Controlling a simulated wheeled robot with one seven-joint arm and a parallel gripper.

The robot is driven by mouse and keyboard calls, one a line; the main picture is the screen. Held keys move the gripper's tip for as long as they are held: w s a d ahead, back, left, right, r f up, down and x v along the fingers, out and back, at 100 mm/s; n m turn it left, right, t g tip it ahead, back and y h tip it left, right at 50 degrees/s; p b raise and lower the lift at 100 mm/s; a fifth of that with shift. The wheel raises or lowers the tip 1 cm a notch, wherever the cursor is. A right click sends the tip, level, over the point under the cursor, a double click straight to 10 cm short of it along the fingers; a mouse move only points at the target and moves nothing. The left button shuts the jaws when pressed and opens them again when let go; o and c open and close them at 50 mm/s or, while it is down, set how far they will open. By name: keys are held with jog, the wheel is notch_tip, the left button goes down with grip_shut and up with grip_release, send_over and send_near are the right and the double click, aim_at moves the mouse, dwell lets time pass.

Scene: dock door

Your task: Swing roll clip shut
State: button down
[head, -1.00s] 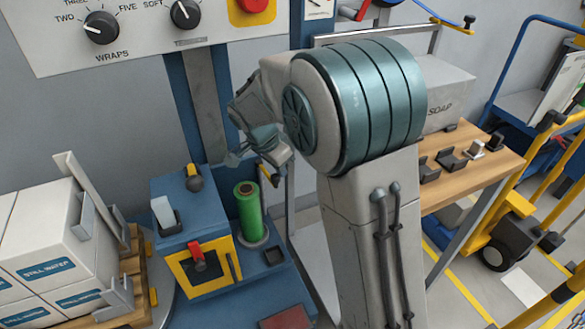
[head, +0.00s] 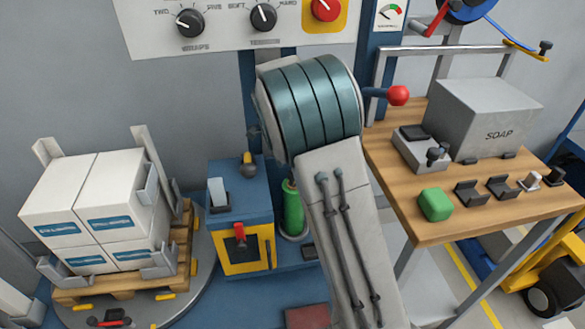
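The green film roll (head: 292,208) stands upright beside the blue cabinet, partly covered by my arm. I cannot make out the roll clip; the roll's top end is largely behind my arm. My gripper is hidden behind my own arm, so its fingers and anything between them do not show. The blue cabinet (head: 213,186) has a yellow-framed front with a red-handled lever (head: 239,232) and a dark knob (head: 248,168) on top.
A pallet (head: 186,245) with white water boxes (head: 75,195) stands on a turntable at left. The wooden bench (head: 400,190) at right bears a grey SOAP box (head: 490,115), a green block (head: 435,204) and dark holders. A control panel (head: 215,45) hangs above.

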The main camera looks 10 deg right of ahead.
jog(key=shift+w+a, duration=0.1)
jog(key=shift+a, duration=0.2)
dwell(0.4)
